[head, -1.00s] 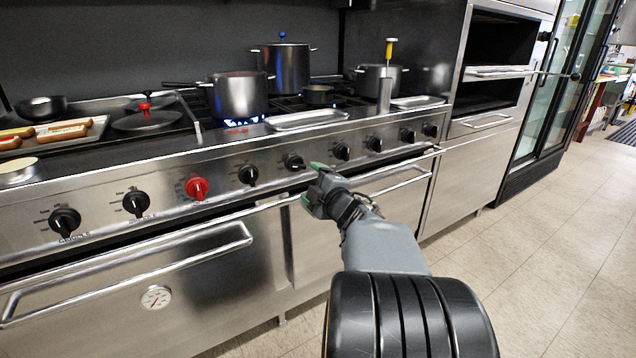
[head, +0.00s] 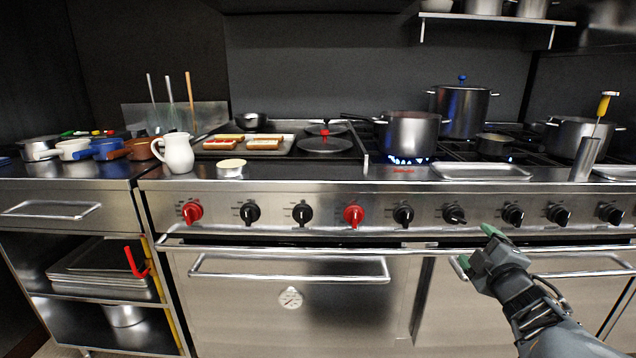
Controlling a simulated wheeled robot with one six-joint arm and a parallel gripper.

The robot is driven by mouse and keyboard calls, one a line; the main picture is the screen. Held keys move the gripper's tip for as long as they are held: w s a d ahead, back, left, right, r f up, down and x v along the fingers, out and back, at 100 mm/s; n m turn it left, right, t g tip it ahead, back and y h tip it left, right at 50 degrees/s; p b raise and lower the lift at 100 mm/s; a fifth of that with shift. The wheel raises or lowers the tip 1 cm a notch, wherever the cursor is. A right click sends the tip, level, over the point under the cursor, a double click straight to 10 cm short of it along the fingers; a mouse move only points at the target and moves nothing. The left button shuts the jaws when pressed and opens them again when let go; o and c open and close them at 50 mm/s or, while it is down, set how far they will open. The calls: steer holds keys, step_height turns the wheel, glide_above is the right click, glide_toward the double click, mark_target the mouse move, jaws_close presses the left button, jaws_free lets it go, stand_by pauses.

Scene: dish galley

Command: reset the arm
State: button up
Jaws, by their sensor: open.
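My gripper (head: 474,248) is at the lower right of the head view, in front of the stove (head: 300,276). Its two green-tipped fingers are spread apart with nothing between them. It is near a black knob (head: 454,214) on the stove's front panel and the oven handle below. I cannot tell the exact gap between the fingertips and the panel. My arm reaches in from the lower right corner.
A pot (head: 408,134) stands over a lit blue flame. A tall lidded pot (head: 463,110) is behind it. An open shelf unit (head: 110,334) is at lower left. The stove's oven handle (head: 290,278) sticks out in front.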

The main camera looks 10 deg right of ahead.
steer(key=a+r+m+g+h+p, duration=0.1)
steer(key=a+r+m+g+p, duration=0.25)
steer(key=r+p, duration=0.35)
steer(key=a+r+m+g+h+p, duration=0.25)
steer(key=r+m+p, duration=0.2)
steer(key=p, duration=0.45)
steer(key=s+a+r+m+g+y+p, duration=0.2)
steer(key=s+a+r+g+y+p, duration=0.1)
steer(key=s+a+p, duration=0.3)
steer(key=s+a+r+m+g+y+p, duration=0.1)
steer(key=s+a+r+g+y+p, duration=0.2)
steer(key=a+p, duration=0.7)
steer(key=s+a+r+g, duration=0.1)
steer(key=s+g, duration=0.1)
steer(key=s, duration=0.1)
steer(key=shift+s+a+r+m+p, duration=0.15)
steer(key=shift+s+r+m+p, duration=0.1)
steer(key=shift+r+m+p, duration=0.15)
